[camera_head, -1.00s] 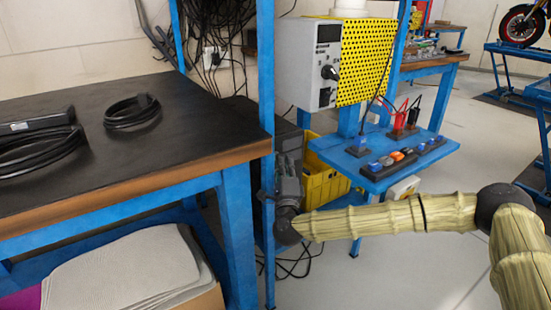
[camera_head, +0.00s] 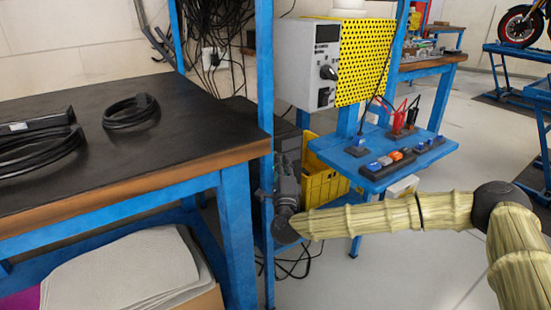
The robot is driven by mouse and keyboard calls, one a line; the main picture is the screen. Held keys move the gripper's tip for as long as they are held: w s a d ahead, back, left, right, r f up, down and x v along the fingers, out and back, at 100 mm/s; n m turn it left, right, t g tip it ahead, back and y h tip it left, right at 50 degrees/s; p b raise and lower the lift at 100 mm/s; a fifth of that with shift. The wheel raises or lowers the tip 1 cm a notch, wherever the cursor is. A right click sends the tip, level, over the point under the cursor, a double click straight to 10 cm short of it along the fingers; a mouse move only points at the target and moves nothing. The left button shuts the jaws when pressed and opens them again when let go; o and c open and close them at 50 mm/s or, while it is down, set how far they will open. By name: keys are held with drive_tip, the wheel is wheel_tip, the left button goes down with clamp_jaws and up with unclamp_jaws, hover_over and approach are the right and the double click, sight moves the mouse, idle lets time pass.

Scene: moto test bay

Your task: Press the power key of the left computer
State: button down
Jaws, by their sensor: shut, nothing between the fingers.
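A dark box that looks like a computer case (camera_head: 287,136) stands behind the blue post, low beside the yellow crate. Only part of it shows, and its power key is not visible. I cannot tell whether a second computer is there. My gripper (camera_head: 285,165) is a dark grey shape at the end of my arm, just right of the blue post and in front of the dark case. It is shut and empty. Its fingertips are small and hard to make out, and I cannot tell whether they touch the case.
The blue post (camera_head: 264,90) stands close left of my gripper. A black-topped workbench (camera_head: 190,110) with cables fills the left. A yellow crate (camera_head: 322,187) and a blue shelf (camera_head: 400,170) with switches stand right. Loose cables (camera_head: 292,262) lie on the floor below.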

drive_tip(key=shift+w+r, duration=0.25)
drive_tip(key=shift+r, duration=0.4)
idle(0.3)
drive_tip(key=shift+s+a+f, duration=0.1)
drive_tip(key=shift+s, duration=0.05)
drive_tip(key=s+d+f, duration=0.1)
drive_tip(key=s+d, duration=0.2)
drive_tip(key=s, duration=0.2)
drive_tip(key=shift+d+p, duration=0.35)
drive_tip(key=shift+p, duration=0.05)
idle(0.5)
idle(0.5)
